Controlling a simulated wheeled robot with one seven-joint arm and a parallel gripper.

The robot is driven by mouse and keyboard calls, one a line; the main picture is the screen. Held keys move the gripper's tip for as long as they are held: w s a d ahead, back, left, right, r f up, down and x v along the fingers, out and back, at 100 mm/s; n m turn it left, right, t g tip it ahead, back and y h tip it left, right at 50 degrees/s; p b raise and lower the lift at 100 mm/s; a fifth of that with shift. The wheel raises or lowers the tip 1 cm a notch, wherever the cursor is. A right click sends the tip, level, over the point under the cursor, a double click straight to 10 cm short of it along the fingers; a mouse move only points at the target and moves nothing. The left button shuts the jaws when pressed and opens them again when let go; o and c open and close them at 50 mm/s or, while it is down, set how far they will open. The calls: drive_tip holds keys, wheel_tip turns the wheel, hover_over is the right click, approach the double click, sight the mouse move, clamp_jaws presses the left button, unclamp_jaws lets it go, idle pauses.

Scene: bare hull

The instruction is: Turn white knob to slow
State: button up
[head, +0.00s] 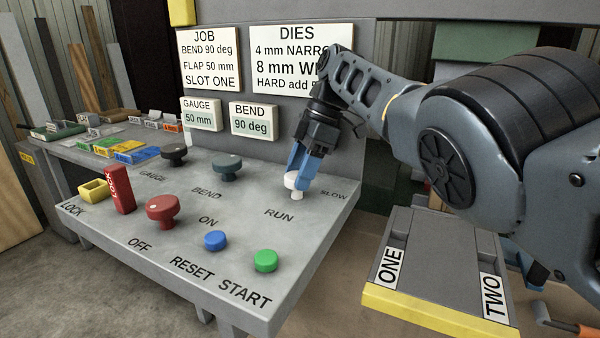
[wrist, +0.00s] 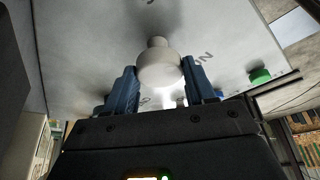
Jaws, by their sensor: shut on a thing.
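The white knob (head: 294,183) stands on the grey sloped console (head: 330,205), at its right side between the RUN and SLOW labels. My gripper (head: 297,178) reaches down onto it from above with blue fingers. In the wrist view the white knob (wrist: 159,68) sits between the two blue fingers (wrist: 160,82), and my gripper is shut on it. The fingers hide part of the knob in the head view, and I cannot tell which way its pointer faces.
Sign boards (head: 209,56) rise behind. A tray marked ONE and TWO (head: 435,250) lies right.

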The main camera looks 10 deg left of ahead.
idle(0.4)
drive_tip(key=o, duration=1)
